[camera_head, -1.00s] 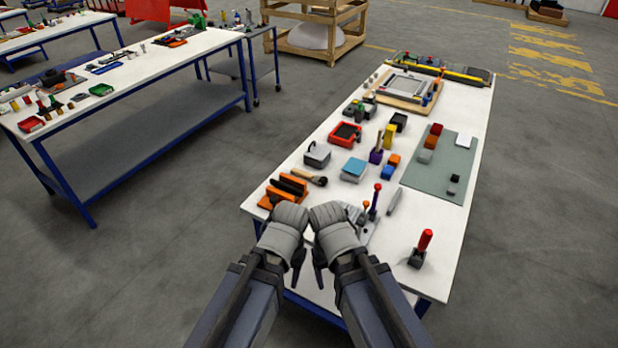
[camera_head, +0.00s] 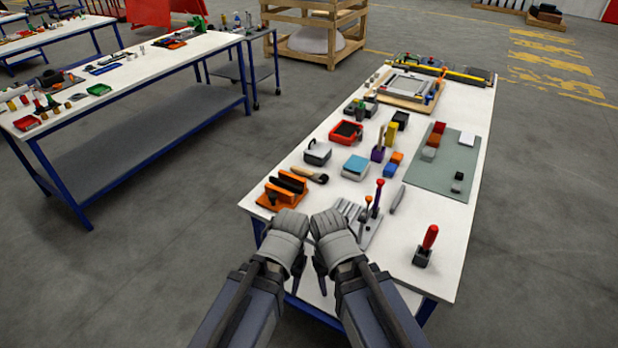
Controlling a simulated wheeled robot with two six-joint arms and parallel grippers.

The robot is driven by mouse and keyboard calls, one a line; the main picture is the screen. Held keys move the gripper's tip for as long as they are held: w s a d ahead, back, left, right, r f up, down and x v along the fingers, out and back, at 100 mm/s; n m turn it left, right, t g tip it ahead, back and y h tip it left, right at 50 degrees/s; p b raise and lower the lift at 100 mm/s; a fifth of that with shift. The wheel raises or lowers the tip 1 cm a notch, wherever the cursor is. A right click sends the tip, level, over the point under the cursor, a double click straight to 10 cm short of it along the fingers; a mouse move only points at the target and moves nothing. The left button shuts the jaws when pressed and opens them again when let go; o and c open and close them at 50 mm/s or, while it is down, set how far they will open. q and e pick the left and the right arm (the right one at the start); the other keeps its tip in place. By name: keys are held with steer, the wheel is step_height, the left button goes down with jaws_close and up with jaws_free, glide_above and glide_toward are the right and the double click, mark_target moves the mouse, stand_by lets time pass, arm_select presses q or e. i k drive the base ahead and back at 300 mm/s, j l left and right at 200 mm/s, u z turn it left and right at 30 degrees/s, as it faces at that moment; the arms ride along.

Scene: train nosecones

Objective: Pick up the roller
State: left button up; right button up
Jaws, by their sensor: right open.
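I cannot tell for sure which thing is the roller; a likely one is the red-handled tool (camera_head: 428,240) standing tilted in a small dark holder near the table's front right. My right gripper (camera_head: 328,222) is a grey shape at the table's front edge, left of that tool and apart from it. It is open and holds nothing that I can see. My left gripper (camera_head: 290,222) is close beside it on the left.
The white table (camera_head: 455,240) holds an orange rack (camera_head: 281,192), a brush (camera_head: 312,175), a grey stand with upright handled tools (camera_head: 366,226), a red tray (camera_head: 346,133) and a grey-green mat (camera_head: 458,180). The surface around the red-handled tool is clear.

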mark_target(323, 179)
steer(key=i+j+z, duration=0.2)
steer(key=i+j, duration=0.2)
steer(key=i, duration=0.25)
steer(key=i+j+z, duration=0.2)
steer(key=i+j, duration=0.3)
steer(key=i, duration=0.15)
